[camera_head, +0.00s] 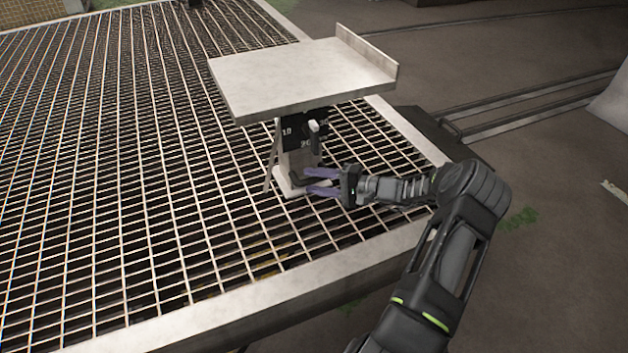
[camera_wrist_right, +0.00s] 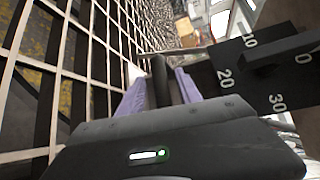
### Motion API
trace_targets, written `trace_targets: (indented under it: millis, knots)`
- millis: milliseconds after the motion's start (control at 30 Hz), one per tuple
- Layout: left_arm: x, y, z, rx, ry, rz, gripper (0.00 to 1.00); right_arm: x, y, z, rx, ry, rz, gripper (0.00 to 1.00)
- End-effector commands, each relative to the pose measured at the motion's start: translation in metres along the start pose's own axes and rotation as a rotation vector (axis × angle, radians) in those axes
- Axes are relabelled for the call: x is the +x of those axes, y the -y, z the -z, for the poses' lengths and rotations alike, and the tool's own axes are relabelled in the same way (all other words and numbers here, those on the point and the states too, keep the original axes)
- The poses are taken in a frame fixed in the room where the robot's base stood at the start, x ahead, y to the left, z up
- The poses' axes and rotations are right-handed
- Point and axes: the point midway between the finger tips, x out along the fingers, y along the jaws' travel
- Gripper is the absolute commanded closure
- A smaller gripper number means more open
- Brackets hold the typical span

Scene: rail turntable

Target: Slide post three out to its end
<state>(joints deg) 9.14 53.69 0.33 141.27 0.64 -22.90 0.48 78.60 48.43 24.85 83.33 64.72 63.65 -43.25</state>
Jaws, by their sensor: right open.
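A pale stand (camera_head: 298,165) rises from the grating under a flat grey top. A black plate (camera_head: 296,130) with white numbers is on the stand; in the right wrist view the plate (camera_wrist_right: 262,75) shows 10, 20 and 30 with a dark pointer bar. My right gripper (camera_head: 308,182) has purple fingers and is open low beside the stand. In the right wrist view a dark upright bar (camera_wrist_right: 160,82) lies between the fingers (camera_wrist_right: 158,88); I cannot tell whether they touch it. No label marks post three. My left gripper is out of view.
The grey top (camera_head: 295,75) with a raised right edge overhangs the stand just above my right gripper. An open metal grating (camera_head: 120,150) with a pale rim (camera_head: 290,300) spreads around. Rails (camera_head: 540,95) run across the dark floor to the right.

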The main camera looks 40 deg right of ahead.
Motion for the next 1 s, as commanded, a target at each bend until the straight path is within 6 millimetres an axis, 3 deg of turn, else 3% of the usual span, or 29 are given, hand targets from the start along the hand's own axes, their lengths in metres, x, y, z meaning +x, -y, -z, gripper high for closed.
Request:
trace_targets:
  millis: [433,1000]
  knots:
    - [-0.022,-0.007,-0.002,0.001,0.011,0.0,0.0,-0.067,0.001,0.001,0.001,-0.006,-0.003,0.59]
    - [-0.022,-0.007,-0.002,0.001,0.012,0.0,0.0,-0.072,-0.001,0.001,0.0,-0.004,-0.002,0.59]
